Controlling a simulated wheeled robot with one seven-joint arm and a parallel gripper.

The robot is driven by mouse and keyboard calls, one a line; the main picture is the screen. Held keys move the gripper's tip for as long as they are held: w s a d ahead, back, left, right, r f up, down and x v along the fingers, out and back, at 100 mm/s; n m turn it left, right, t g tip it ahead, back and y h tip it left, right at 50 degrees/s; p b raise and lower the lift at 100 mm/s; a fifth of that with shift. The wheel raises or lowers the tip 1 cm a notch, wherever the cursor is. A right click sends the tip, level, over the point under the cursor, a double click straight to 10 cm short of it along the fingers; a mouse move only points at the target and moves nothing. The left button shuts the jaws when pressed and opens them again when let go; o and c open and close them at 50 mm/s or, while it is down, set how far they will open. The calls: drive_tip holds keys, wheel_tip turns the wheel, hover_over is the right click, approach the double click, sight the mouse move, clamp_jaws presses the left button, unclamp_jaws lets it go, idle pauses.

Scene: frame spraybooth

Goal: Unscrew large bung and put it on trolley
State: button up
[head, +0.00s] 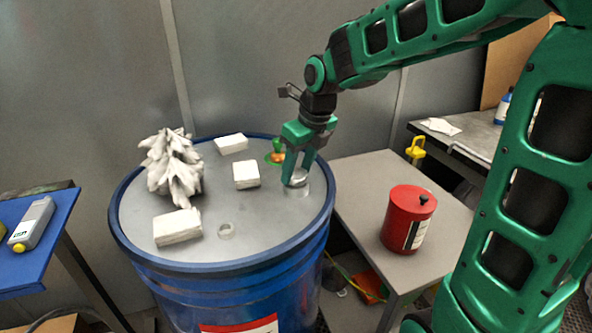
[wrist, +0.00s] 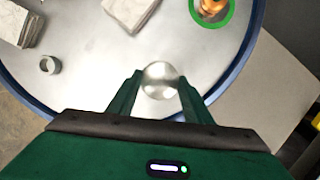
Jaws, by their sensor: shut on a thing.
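A large silver bung (head: 297,178) sits at the right side of the grey top of a blue drum (head: 122,222). My green gripper (head: 297,183) points down at it and is shut on it. In the wrist view the round metal bung (wrist: 160,80) lies between the two fingertips. Whether it is still seated in its opening is hidden by the fingers. The trolley seems to be the grey table (head: 365,170) right of the drum; I cannot see wheels. A smaller ring-shaped fitting (head: 226,231) is at the drum top's front; it also shows in the wrist view (wrist: 50,65).
Folded white cloths (head: 178,227) and a white crumpled bundle (head: 172,163) lie on the drum top. A green ring with an orange thing (head: 277,155) is behind my gripper. A red can (head: 409,219) stands on the grey table, whose left part is clear.

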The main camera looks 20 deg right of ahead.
sight(298, 174)
drive_tip(key=shift+r, duration=1.95)
drive_tip(key=shift+s, duration=0.1)
